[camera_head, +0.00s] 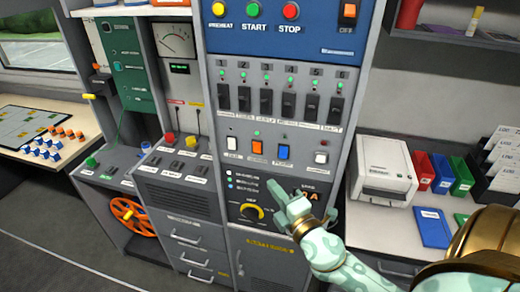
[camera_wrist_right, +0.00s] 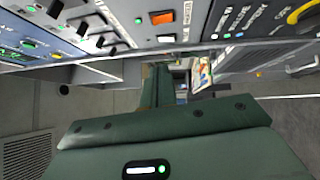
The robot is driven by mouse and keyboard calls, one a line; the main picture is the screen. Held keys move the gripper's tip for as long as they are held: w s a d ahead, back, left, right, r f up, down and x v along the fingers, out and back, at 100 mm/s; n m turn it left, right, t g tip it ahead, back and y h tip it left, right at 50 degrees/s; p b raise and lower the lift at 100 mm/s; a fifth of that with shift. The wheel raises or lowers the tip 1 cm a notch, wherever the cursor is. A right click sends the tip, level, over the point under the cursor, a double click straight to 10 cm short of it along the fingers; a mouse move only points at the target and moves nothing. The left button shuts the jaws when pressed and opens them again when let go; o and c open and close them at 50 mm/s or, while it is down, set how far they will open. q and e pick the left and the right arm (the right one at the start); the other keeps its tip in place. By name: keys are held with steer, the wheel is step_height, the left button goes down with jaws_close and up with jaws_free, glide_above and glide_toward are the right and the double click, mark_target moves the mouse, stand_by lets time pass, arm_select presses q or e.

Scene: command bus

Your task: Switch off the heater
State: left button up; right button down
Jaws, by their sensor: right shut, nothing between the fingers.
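A grey control panel (camera_head: 236,136) fills the middle of the head view. It has a row of white, orange and blue rocker switches; the orange rocker (camera_head: 256,148) has a green lamp above it and also shows in the wrist view (camera_wrist_right: 162,17). The rocker labels are too small to read, so I cannot tell which one is the heater's. Below is a round knob with a yellow arc (camera_head: 251,212). My right gripper (camera_head: 278,204) is shut and empty, in front of the panel just right of the knob, partly covering the lit display. I cannot tell whether it touches. My left gripper is not in view.
Black breaker switches (camera_head: 265,103) with green lamps sit above the rockers. A blue panel (camera_head: 270,35) with START and STOP buttons is at the top. A white printer (camera_head: 385,170) and coloured binders stand right. An orange handwheel (camera_head: 133,215) is low left.

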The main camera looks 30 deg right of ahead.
steer(key=shift+w, duration=0.1)
steer(key=p, duration=0.3)
glide_toward(250, 143)
steer(key=w+a, duration=0.2)
steer(key=shift+w+d+r, duration=0.2)
steer(key=shift+w+d, duration=0.95)
steer(key=shift+w, duration=0.1)
